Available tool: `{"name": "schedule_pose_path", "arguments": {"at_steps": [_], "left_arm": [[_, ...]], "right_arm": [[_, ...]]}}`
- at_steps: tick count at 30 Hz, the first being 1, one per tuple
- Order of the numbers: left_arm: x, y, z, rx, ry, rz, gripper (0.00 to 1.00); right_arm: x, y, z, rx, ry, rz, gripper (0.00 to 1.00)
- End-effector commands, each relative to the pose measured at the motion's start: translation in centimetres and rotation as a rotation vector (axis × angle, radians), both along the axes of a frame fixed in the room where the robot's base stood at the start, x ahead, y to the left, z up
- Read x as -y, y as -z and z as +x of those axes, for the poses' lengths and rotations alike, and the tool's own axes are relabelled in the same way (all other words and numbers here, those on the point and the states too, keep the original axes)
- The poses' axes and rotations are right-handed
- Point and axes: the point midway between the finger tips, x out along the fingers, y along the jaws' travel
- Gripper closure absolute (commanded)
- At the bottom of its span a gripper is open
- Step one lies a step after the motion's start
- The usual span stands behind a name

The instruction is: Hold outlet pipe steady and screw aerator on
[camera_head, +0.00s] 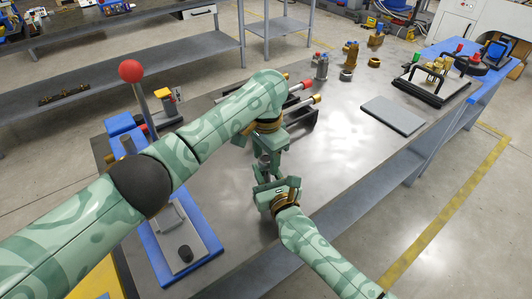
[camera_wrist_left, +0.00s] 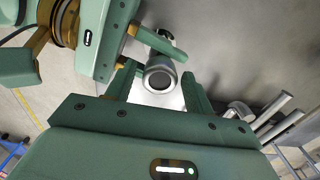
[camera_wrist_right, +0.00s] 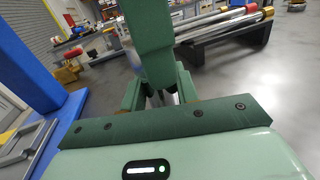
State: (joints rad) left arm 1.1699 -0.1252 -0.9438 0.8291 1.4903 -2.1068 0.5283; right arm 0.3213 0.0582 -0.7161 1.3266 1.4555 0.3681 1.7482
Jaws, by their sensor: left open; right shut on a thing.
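A grey metal cylinder with a dark round end face (camera_wrist_left: 160,78) shows in the left wrist view; I cannot tell whether it is the outlet pipe alone or has the aerator on it. My right gripper (camera_wrist_left: 150,45) is shut on it from the side. My left gripper (camera_wrist_left: 160,88) is open, with one finger on each side of the round end. In the head view my left gripper (camera_head: 265,163) points down just above my right gripper (camera_head: 268,188), and they hide most of the part. In the right wrist view my left gripper blocks the space between the right fingers (camera_wrist_right: 160,92).
A black rack (camera_head: 301,128) with red- and brass-tipped pipes stands behind the grippers. A grey plate (camera_head: 393,115) lies to the right. A blue board (camera_head: 205,254) with a grey fixture is at front left. A red-ball post (camera_head: 131,71) stands by my left arm.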

Motion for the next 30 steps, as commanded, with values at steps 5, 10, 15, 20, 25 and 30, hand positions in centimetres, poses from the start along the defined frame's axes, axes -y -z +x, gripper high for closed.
{"name": "schedule_pose_path", "arguments": {"at_steps": [5, 10, 15, 20, 25, 30], "left_arm": [[0.02, 0.01, -0.01, 0.0, 0.0, 0.0, 0.72], [0.01, 0.0, 0.0, 0.0, 0.0, 0.0, 0.92], [0.01, 0.0, 0.0, 0.0, 0.004, 0.0, 0.92], [0.01, -0.01, -0.01, 0.0, 0.004, 0.0, 0.4], [0.01, -0.01, -0.01, 0.0, 0.004, 0.0, 0.4], [0.03, -0.3, 0.01, 0.0, 0.004, -0.001, 0.4]], "right_arm": [[0.01, 0.22, -0.07, -0.004, 0.0, 0.0, 1.0], [0.01, 0.22, -0.07, -0.004, 0.0, 0.0, 1.0], [0.0, 0.22, -0.07, -0.004, 0.0, 0.0, 1.0], [0.0, 0.22, -0.07, -0.004, 0.0, 0.0, 1.0], [0.0, 0.21, -0.07, -0.004, 0.0, 0.0, 1.0], [0.0, 0.21, -0.07, -0.004, 0.0, 0.0, 1.0]]}}
